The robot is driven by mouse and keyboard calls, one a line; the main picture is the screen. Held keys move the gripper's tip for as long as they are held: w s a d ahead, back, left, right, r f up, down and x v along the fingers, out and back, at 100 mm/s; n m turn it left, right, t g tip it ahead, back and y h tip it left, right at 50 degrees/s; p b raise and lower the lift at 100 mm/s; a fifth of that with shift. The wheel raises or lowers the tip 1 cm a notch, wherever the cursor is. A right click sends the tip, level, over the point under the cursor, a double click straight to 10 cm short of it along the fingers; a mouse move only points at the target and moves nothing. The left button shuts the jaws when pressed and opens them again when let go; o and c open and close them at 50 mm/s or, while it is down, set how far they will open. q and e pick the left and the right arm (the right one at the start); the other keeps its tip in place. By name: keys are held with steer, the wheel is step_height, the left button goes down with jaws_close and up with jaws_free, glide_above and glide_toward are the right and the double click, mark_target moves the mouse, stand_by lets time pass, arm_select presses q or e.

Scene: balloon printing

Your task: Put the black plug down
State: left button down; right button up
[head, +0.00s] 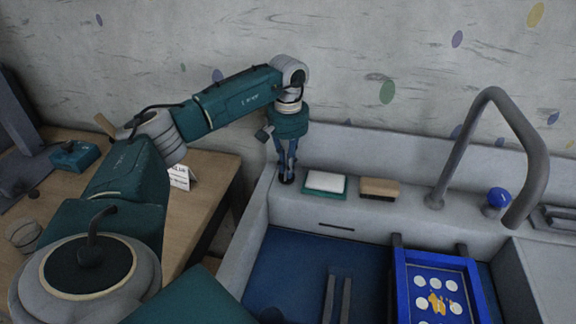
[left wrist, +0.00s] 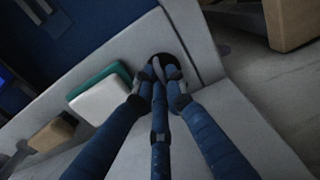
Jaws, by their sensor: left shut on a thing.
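My left gripper (head: 287,172) points down over the back left corner of the sink ledge. Its blue fingers are shut on the black plug (head: 286,181), a dark round disc at or just above the ledge; I cannot tell whether it touches. In the left wrist view the fingertips (left wrist: 160,68) meet at the black plug (left wrist: 173,62), which they partly hide. My right gripper is not in view.
A white sponge on a green base (head: 325,183) and a wooden brush (head: 380,188) stand right of the gripper on the ledge. A grey faucet (head: 480,110) with a blue knob (head: 498,197) is farther right. The blue-framed screen (head: 401,285) stands in the sink. A wooden table (head: 215,180) is left.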

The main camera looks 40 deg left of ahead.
arm_select(q)
steer(key=c, duration=1.8)
jaws_free()
steer(key=shift+f, duration=0.1)
step_height(320, 180, up, 12)
steer(key=b, duration=0.1)
steer(key=shift+r, duration=0.2)
